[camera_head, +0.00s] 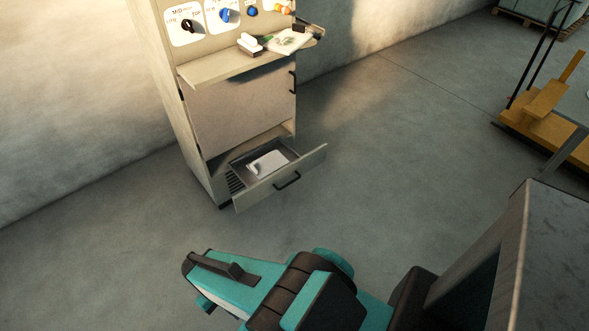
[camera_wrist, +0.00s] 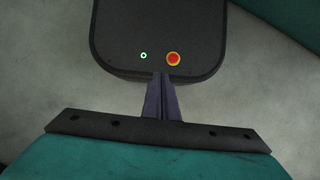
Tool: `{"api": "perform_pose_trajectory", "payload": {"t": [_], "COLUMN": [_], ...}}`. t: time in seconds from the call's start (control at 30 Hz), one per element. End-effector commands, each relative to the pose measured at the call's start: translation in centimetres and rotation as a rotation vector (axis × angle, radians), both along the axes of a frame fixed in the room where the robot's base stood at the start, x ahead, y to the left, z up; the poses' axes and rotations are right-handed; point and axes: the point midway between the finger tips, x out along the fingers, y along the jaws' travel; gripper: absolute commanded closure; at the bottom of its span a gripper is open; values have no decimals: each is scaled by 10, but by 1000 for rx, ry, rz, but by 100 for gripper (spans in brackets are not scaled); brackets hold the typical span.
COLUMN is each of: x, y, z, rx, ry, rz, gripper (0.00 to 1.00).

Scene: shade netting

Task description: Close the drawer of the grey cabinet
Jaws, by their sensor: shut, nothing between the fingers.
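The grey cabinet (camera_head: 238,108) stands against the wall in the head view. Its bottom drawer (camera_head: 285,181) is pulled open, with a dark handle on its front and a white object (camera_head: 267,163) lying inside. My gripper (camera_wrist: 162,80) shows in the wrist view with its two dark fingers together and nothing between them. My teal arm is low in the head view, in front of and apart from the drawer. The wrist view does not show the cabinet or the drawer.
A shelf (camera_head: 222,67) juts from the cabinet above the drawer, holding a white item and papers. Control knobs (camera_head: 228,16) are on the panel above. An orange-yellow cart (camera_head: 545,122) stands at the right. The floor between my arm and the drawer is clear.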

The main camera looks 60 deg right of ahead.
Motion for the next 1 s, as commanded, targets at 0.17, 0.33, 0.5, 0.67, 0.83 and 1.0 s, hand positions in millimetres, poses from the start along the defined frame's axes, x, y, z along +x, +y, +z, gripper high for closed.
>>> {"api": "perform_pose_trajectory", "payload": {"t": [0.17,0.33,0.5,0.67,0.83,1.0], "x": [30,69,107,139,168,190], "y": [-24,-47,-78,-115,-161,-214], "z": [-19,-34,-44,-50,-53,-52], "rx": [14,32,49,64,75,85], "ry": [-51,-122,-194,-263,-340,-417], "rz": [-125,-282,-446,-599,-758,-914], "gripper": [100,100,100,100,100,100]}}
